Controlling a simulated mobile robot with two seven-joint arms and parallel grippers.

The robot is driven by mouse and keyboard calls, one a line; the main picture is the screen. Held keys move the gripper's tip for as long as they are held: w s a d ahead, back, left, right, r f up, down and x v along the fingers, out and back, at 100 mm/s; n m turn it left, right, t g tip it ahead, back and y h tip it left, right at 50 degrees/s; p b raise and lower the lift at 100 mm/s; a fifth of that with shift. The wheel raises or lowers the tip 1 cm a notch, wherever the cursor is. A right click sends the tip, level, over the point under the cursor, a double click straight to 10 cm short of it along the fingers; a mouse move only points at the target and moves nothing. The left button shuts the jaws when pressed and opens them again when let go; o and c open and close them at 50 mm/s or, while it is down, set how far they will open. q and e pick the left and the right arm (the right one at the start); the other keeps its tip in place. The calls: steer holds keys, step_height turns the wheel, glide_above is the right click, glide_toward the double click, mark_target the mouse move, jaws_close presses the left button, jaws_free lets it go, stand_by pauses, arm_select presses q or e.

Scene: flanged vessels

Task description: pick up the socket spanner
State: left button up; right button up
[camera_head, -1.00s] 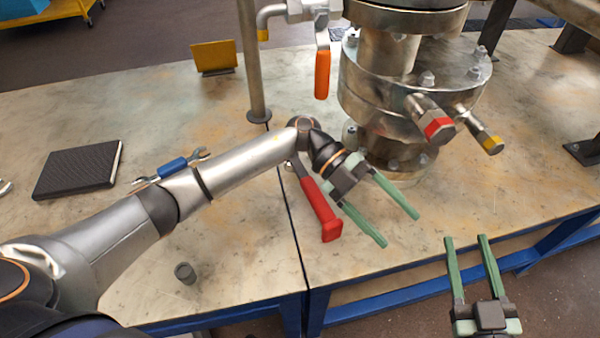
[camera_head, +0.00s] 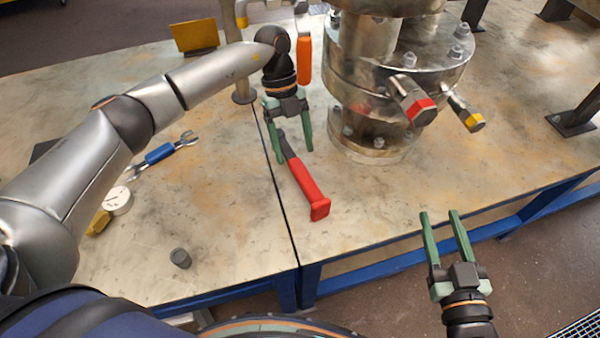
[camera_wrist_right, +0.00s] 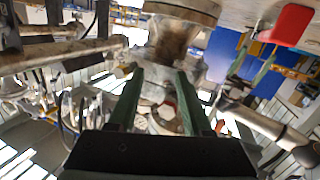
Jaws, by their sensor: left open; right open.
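A tool with a red handle (camera_head: 305,187) and a dark shaft lies on the table beside the seam. It best fits the socket spanner, but its far end is partly hidden by my left gripper. My left gripper (camera_head: 293,156) is open and points down the picture, its fingers on either side of the dark shaft. I cannot tell whether they touch it. My right gripper (camera_head: 439,212) is open and empty in front of the table edge; its fingers also show in the right wrist view (camera_wrist_right: 158,75). A blue-handled open-ended spanner (camera_head: 160,153) lies further left.
The flanged vessel (camera_head: 375,85) stands right of my left gripper, with red- and yellow-banded fittings jutting out. A vertical post (camera_head: 233,50) and an orange valve handle (camera_head: 304,60) stand close behind.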

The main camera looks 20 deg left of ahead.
mark_target(299, 166)
arm_select(q)
steer(key=shift+x, duration=1.15)
steer(key=b+x, duration=0.1)
steer(key=x, duration=0.3)
steer(key=shift+s+d+f, duration=0.1)
steer(key=shift+d+f, duration=0.05)
steer(key=shift+f, duration=0.2)
steer(key=shift+s+d+f, duration=0.15)
steer(key=shift+f, duration=0.15)
jaws_close()
arm_select(e)
step_height(299, 166, up, 9)
steer(key=n+t+y, duration=0.1)
steer(key=t+y, duration=0.1)
steer(key=t, duration=0.1)
steer(key=shift+s+a+f+n, duration=0.15)
steer(key=shift+a+f+n, duration=0.1)
steer(key=shift+n, duration=0.15)
arm_select(q)
steer(key=shift+r, duration=0.1)
